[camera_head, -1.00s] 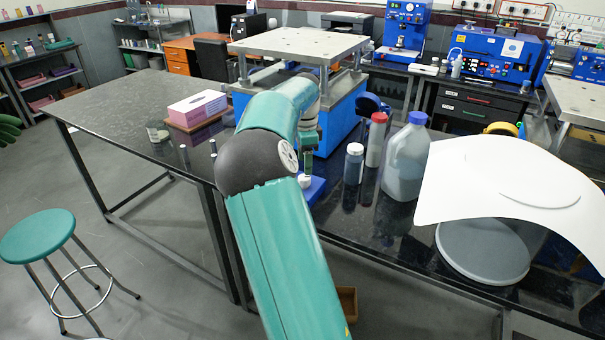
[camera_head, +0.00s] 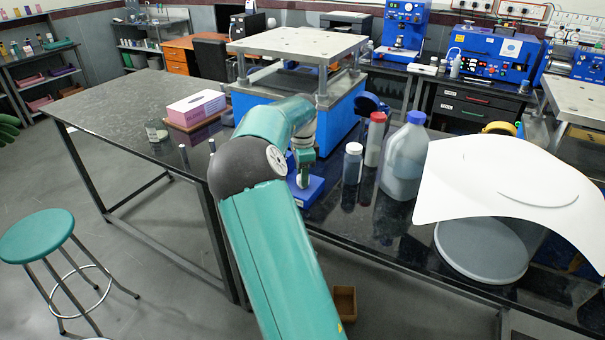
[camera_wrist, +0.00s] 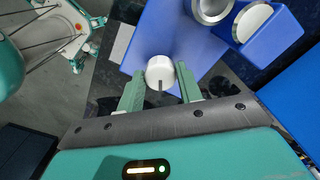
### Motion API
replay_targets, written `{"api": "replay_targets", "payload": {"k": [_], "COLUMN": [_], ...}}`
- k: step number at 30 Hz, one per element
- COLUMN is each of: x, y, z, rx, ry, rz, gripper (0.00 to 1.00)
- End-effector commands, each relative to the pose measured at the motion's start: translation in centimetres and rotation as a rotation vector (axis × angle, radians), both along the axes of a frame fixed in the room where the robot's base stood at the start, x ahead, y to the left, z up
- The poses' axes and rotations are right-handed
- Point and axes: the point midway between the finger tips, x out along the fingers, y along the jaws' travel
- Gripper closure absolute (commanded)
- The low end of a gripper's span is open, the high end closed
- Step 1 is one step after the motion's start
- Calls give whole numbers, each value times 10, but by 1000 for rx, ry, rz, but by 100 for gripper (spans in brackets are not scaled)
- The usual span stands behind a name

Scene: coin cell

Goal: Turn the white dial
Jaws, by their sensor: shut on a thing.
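The white dial (camera_wrist: 160,70) is a small round knob on a blue device (camera_wrist: 178,40). In the wrist view a dark line on it runs toward my palm. My gripper (camera_wrist: 160,76) has its two green fingers on either side of the dial and is shut on it. In the head view my gripper (camera_head: 304,176) reaches down to the blue device (camera_head: 313,188) at the bench's front edge. My arm hides part of the device there.
A blue press (camera_head: 335,118) stands behind my gripper. A white-capped jar (camera_head: 352,163), a red-capped bottle (camera_head: 375,140) and a large jug (camera_head: 404,160) stand to the right. A tissue box (camera_head: 196,107) is to the left. A white curved sheet (camera_head: 500,180) covers the right side.

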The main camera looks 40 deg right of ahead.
Motion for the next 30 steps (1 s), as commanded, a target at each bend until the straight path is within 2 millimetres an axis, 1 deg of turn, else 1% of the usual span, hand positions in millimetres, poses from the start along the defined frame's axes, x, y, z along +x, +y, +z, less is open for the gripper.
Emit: {"api": "replay_targets", "payload": {"k": [8,14,20,30], "x": [0,0,-1,-1], "y": [0,0,0,1], "z": [1,1,2,1], "rx": [1,2,1,0], "ry": [-2,-2,-4,-3], "rz": [43,145,308,631], "gripper": [87,87,87,87]}}
